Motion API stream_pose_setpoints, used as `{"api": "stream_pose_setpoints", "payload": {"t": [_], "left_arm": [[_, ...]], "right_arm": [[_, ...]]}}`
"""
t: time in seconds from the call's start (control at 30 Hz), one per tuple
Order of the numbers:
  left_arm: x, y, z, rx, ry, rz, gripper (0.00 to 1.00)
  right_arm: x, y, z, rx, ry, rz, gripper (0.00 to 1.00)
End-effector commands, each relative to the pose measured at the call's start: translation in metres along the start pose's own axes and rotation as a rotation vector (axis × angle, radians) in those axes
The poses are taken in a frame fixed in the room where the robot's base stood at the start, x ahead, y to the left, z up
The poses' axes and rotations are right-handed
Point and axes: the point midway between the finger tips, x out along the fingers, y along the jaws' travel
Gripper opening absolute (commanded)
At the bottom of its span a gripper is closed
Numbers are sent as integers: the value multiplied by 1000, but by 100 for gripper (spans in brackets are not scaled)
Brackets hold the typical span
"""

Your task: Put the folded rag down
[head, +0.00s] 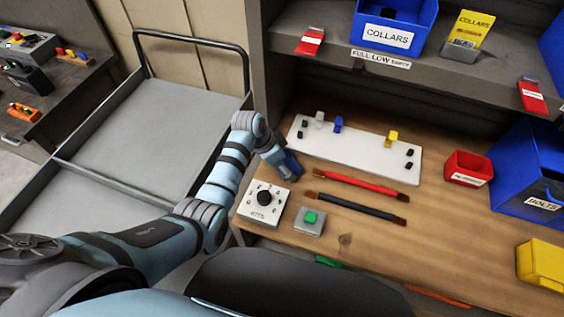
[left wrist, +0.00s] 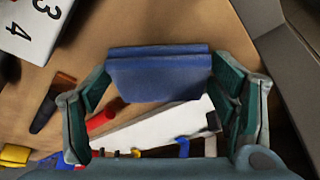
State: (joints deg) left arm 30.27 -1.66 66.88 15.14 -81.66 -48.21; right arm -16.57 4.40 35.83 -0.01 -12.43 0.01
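The folded rag (left wrist: 158,76) is a dark blue, layered pad. In the left wrist view it spans the gap between the two fingers of my left gripper (left wrist: 161,68), with a finger against each end. In the head view the rag (head: 291,164) shows at the tip of my left gripper (head: 279,157), by the left end of the white board. The gripper partly hides it there. I cannot tell whether the rag touches the wooden bench top (head: 330,232). My right gripper is not in view.
The white board (head: 360,152) with small pegs lies behind, with a red bar (head: 360,184) and a black bar (head: 355,206) before it. A dial box (head: 263,203) and green-button box (head: 310,221) stand nearer. A red bin (head: 468,168) is right. Bare wood lies front right.

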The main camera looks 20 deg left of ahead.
Motion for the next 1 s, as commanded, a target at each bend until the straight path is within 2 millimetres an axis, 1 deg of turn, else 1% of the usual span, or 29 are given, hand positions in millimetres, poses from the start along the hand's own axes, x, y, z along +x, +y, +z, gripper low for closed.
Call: {"api": "stream_pose_setpoints", "payload": {"t": [0.13, 0.3, 0.37, 0.47, 0.57, 0.67, 0.8, 0.9, 1.0], "left_arm": [[0, 0, -2, 0, 0, 1, 90], [0, 0, -1, 0, 0, 1, 90], [0, 0, -1, -1, 0, 1, 90], [-7, -1, -3, -1, 1, 0, 90], [-24, -1, -3, -1, 1, -1, 90], [-50, -2, -3, -1, 2, -4, 90], [-90, -2, -3, 0, 2, -4, 90], [-110, -2, -3, -1, 1, -2, 90], [-121, -1, -2, -1, 1, 0, 90]], "right_arm": [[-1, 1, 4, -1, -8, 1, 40], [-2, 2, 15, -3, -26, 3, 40], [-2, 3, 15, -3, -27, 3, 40], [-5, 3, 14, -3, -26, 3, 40], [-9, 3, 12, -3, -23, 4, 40], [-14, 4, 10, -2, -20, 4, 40], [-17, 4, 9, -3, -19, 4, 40], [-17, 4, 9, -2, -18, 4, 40], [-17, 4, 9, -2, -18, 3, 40]]}}
